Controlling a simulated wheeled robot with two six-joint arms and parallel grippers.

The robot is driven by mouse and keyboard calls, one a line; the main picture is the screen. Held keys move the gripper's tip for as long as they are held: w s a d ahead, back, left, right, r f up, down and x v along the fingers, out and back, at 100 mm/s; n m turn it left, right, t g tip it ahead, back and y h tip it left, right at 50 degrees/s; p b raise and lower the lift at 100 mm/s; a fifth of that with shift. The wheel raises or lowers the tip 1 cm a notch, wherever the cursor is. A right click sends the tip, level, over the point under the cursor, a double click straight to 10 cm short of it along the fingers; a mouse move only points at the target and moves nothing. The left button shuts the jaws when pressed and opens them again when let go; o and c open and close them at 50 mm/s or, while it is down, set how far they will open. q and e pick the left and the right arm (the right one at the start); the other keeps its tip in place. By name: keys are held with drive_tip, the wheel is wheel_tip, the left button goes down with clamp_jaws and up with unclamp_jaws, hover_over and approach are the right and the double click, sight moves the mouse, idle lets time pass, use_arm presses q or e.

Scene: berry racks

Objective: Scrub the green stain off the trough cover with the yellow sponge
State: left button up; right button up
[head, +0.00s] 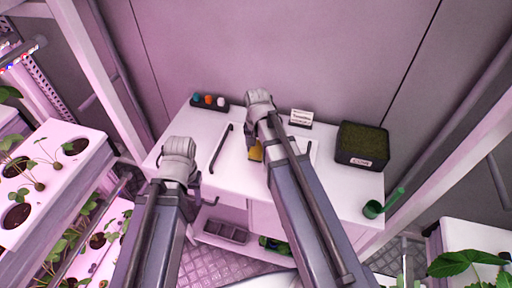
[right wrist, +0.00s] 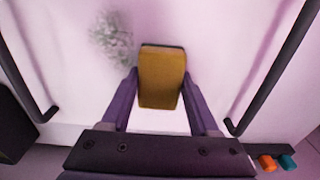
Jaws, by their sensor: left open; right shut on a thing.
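The white trough cover (head: 233,166) lies on the white bench in the head view, with dark bar handles at its sides. It fills most of the right wrist view (right wrist: 60,70). The stain (right wrist: 112,40) is a faint, blotchy grey-green patch, left of and beyond the sponge. The yellow sponge (right wrist: 161,80), with a dark far edge, is between the fingers of my right gripper (right wrist: 160,92), which is shut on it. I cannot tell whether it touches the cover. In the head view, my right arm mostly hides the sponge (head: 255,153). My left gripper (head: 177,184) is open, near the bench's front left.
A dark holder with coloured knobs (head: 209,102) stands at the back left. A small sign (head: 301,118), a dark planter box (head: 361,147) and a green cup (head: 373,209) are on the right. Plant racks (head: 60,165) stand at the left.

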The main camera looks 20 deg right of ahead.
sight(259, 157)
drive_tip(key=shift+s+a, duration=0.7)
drive_tip(key=shift+s, duration=0.35)
drive_tip(key=shift+s+a, duration=0.7)
drive_tip(key=shift+s, duration=0.35)
drive_tip(key=shift+s+a, duration=0.7)
drive_tip(key=shift+s, duration=0.35)
drive_tip(key=shift+s+d+f, duration=0.15)
drive_tip(key=shift+s+d, duration=0.4)
drive_tip(key=shift+d, duration=0.15)
drive_tip(key=shift+w+d, duration=0.55)
drive_tip(key=shift+w, duration=0.35)
drive_tip(key=shift+w+d, duration=0.55)
drive_tip(key=shift+w, duration=0.3)
drive_tip(key=shift+w+d, duration=0.55)
drive_tip(key=shift+w, duration=0.25)
drive_tip(key=shift+w+d, duration=0.5)
drive_tip(key=shift+w, duration=0.25)
wheel_tip(259, 157, up, 6)
drive_tip(key=p, duration=0.6)
drive_tip(key=shift+s, duration=0.1)
